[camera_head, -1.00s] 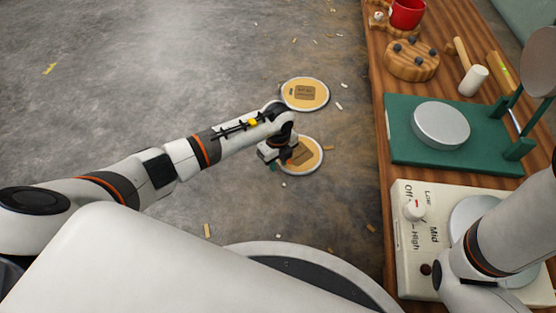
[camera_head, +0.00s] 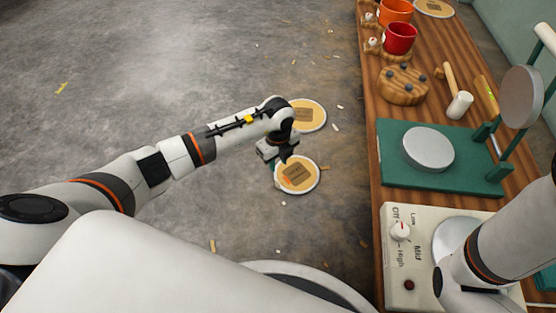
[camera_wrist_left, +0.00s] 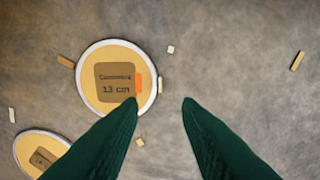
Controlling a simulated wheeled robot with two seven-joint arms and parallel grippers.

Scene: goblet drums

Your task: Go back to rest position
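My left arm reaches in from the left in the head view, with its gripper (camera_head: 278,160) above the floor. In the left wrist view the two green fingers (camera_wrist_left: 160,104) are spread apart with nothing between them. My right arm comes in at the lower right of the head view, over the control box; its gripper is out of view. Two round drumheads lie on the floor: a near one (camera_head: 298,175), marked 13 cm in the left wrist view (camera_wrist_left: 112,70), and a far one (camera_head: 308,115), partly behind my left wrist.
A wooden workbench (camera_head: 372,150) runs along the right. On it are a green stand (camera_head: 395,175) with a grey disc, a control box (camera_head: 398,270) with a knob, a mallet (camera_head: 459,104), a round wooden block (camera_head: 403,88), and red (camera_head: 400,40) and orange (camera_head: 396,11) cups. The left floor is open.

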